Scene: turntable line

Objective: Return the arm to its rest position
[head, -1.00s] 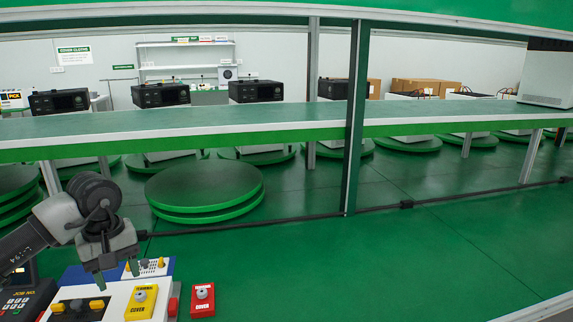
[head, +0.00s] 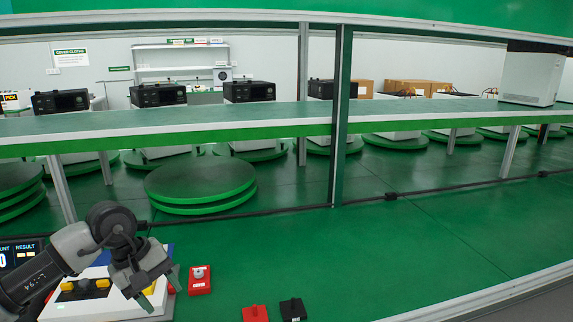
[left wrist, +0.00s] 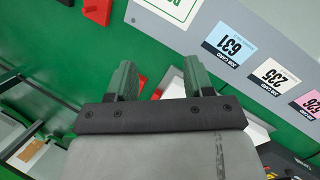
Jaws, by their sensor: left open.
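My left arm comes in from the lower left in the head view. Its gripper (head: 162,282) hangs over the right part of a white control panel (head: 105,303), fingers pointing down and to the right. In the left wrist view the two green-tipped fingers (left wrist: 162,80) are apart with nothing held between them. Below them lie green surface and part of a white and red item. My right gripper is in neither view.
A red cover block (head: 199,281) sits right of the panel. Another red block (head: 255,313) and a black block (head: 292,309) lie at the bottom. Numbered job cards (left wrist: 229,42) show in the wrist view. The green surface to the right is clear. A long shelf (head: 300,115) crosses behind.

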